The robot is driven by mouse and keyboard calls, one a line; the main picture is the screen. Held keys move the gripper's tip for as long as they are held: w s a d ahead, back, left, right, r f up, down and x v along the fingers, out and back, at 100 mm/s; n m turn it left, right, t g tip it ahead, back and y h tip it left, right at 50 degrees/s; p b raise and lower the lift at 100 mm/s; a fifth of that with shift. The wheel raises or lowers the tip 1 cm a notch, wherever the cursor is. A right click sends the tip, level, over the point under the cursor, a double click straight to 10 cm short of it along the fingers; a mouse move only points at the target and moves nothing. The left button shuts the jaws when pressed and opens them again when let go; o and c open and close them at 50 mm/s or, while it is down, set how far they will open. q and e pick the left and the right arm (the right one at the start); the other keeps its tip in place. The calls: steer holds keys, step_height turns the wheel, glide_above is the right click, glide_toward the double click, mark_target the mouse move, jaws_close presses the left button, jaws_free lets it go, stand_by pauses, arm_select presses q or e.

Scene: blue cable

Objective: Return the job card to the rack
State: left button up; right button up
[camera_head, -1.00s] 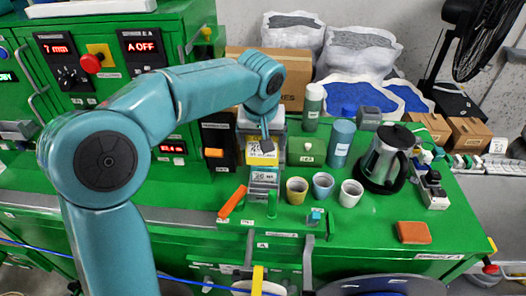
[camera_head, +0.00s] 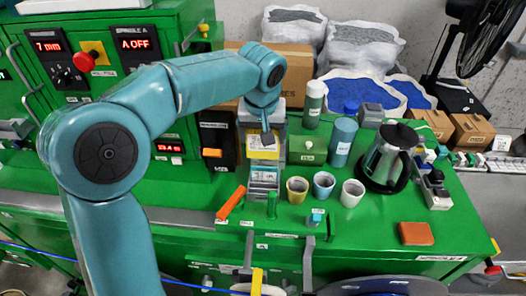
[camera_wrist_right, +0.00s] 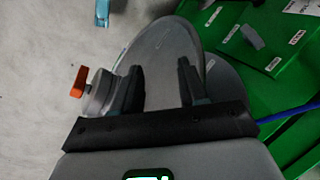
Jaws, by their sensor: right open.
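A yellow and white card-like piece (camera_head: 262,153) stands upright near the middle of the green bench; I cannot tell for sure that it is the job card. A grey slotted holder (camera_head: 264,182), which looks like the rack, stands just in front of it. My left gripper (camera_head: 268,138) hangs at the yellow piece's upper part; its fingers are too small and hidden to show whether they touch or hold it. My right gripper (camera_wrist_right: 160,88) is open and empty in the right wrist view, above a grey rounded surface. It is not in the head view.
Three cups (camera_head: 324,185) stand right of the holder, with a kettle (camera_head: 390,160), a blue cylinder (camera_head: 342,142) and a green bottle (camera_head: 312,104) behind. An orange strip (camera_head: 231,202) lies left of it. An orange-brown block (camera_head: 416,233) lies front right, with clear bench around.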

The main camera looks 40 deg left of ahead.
mark_target(263, 155)
arm_select(q)
steer(key=shift+w+f, duration=0.1)
steer(key=shift+w, duration=0.1)
steer(key=shift+s+f, duration=0.25)
steer(key=shift+f, duration=0.3)
steer(key=shift+w+f, duration=0.15)
steer(key=shift+f, duration=0.3)
step_height(263, 155, down, 2)
steer(key=shift+f, duration=2.15)
step_height(263, 155, down, 4)
steer(key=b, duration=0.3)
steer(key=shift+d+r, duration=0.1)
steer(key=shift+r, duration=0.15)
steer(key=shift+s+b, duration=0.2)
steer(key=shift+b, duration=0.3)
steer(key=shift+r, duration=0.2)
steer(key=shift+f, duration=0.95)
arm_select(e)
steer(key=x, duration=0.4)
steer(key=shift+s, duration=0.25)
